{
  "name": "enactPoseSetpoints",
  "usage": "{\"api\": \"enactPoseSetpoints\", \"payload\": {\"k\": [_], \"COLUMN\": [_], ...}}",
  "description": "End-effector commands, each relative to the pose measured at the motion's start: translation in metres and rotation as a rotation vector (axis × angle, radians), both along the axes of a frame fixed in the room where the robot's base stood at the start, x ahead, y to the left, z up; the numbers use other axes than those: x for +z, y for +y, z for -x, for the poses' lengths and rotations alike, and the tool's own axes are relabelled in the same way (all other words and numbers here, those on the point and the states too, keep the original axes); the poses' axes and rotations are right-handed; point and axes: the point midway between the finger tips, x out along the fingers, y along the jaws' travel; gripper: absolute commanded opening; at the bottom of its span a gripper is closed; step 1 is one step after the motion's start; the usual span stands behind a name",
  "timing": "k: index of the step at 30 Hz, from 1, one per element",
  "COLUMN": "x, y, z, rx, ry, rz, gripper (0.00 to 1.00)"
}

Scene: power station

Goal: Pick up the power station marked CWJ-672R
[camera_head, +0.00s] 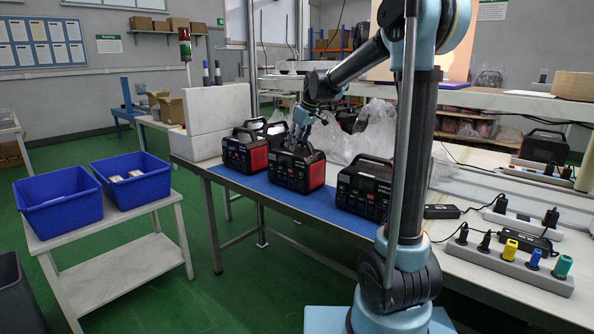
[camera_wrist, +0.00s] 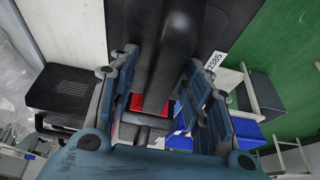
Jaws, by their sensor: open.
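Three dark power stations stand on the blue mat (camera_head: 287,200) in the head view: a left one (camera_head: 240,155) and a middle one (camera_head: 292,172), both with red side panels, and a right one (camera_head: 363,190). My gripper (camera_head: 300,138) points down at the top of the middle one. In the wrist view my gripper (camera_wrist: 163,85) is open, with its fingers on either side of a thick black handle (camera_wrist: 172,50). I cannot read CWJ-672R on any unit.
Two blue bins (camera_head: 60,210) (camera_head: 135,187) stand on a white side table at the left. White foam blocks (camera_head: 217,115) stand behind the left unit. Clear plastic wrap (camera_head: 375,125) lies behind the units. A power strip (camera_head: 510,262) with coloured plugs lies on the bench at the right.

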Motion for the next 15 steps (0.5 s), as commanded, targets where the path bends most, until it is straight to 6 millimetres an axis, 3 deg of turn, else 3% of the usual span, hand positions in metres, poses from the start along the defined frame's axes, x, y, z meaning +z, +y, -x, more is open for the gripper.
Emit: {"api": "enactPoseSetpoints", "payload": {"k": [2, 8, 15], "x": [-0.0009, -0.0009, 0.0005], "y": [-0.0002, -0.0003, -0.0008], "z": [-0.0001, 0.0001, 0.0002], "rx": [0.0, -0.001, -0.001], "ry": [0.0, 0.0, 0.0], "rz": [0.0, 0.0, -0.001], "gripper": [0.45, 0.02, 0.0]}}
